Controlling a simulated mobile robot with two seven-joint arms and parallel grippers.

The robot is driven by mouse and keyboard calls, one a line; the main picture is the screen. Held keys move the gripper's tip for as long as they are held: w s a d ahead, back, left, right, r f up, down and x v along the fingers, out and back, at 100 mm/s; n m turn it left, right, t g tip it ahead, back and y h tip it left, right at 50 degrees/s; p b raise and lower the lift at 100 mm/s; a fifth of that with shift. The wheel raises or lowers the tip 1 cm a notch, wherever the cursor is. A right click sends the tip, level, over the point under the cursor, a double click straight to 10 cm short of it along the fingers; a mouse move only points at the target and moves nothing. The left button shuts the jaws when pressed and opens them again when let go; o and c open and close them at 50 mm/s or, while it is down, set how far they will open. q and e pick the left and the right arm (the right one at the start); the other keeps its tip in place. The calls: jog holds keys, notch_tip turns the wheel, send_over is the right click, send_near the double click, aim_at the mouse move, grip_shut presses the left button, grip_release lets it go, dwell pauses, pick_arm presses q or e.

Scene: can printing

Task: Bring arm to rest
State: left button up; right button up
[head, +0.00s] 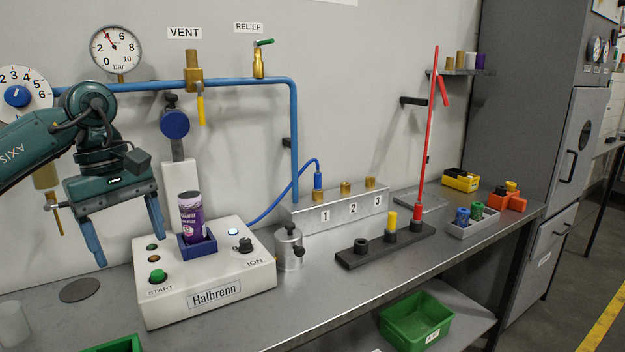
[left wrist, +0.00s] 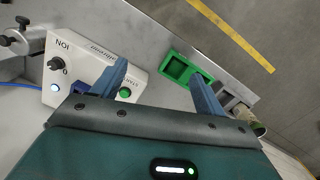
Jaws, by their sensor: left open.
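My left gripper (head: 124,238) is open and empty, its two blue fingers apart and pointing down. In the head view it hangs to the left of a purple can (head: 190,217). The can stands upright in a dark blue holder (head: 198,248) on the white Halbrenn machine (head: 210,275). In the left wrist view the two fingers (left wrist: 160,90) are spread, with the machine (left wrist: 88,62) beyond and to the left. The left finger hides part of the machine there. My right gripper does not show.
A green tray (head: 417,318) sits on the lower shelf. A numbered metal block (head: 335,208) and a dark rack (head: 375,248) stand on the bench to the right. A blue pipe (head: 293,140) and gauge (head: 115,48) are on the wall. The left front bench has a dark disc (head: 79,290).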

pick_arm(q)
jog(key=s+d+f+n+t+h, duration=0.15)
jog(key=d+f+n+h, duration=0.25)
jog(key=d+n+h, duration=0.45)
jog(key=s+d+f+n+h, duration=0.2)
jog(key=d+f+n+h, duration=0.25)
jog(key=d, duration=0.65)
jog(key=s+d+f+n+t+h, duration=0.1)
jog(key=s+d+f+n+h, duration=0.15)
jog(key=d+n+h, duration=0.6)
jog(key=a+f+n+t+y, duration=0.4)
jog(key=f+n+t+y, duration=0.35)
jog(key=n, duration=0.65)
jog(key=a+f+n+t+y, duration=0.5)
jog(key=f+n+t+y, duration=0.3)
jog(key=n, duration=0.6)
jog(key=s+a+f+n+g+y, duration=0.2)
jog(key=s+a+f+n+g, duration=0.1)
jog(key=s+f+n, duration=0.2)
jog(key=s+a+f+n+g+y, duration=0.2)
jog(key=s+a+f+n+g, duration=0.1)
jog(key=s+f, duration=0.5)
jog(key=shift+f+n+g, duration=0.5)
jog(key=shift+f+n, duration=0.3)
jog(key=shift+n, duration=0.05)
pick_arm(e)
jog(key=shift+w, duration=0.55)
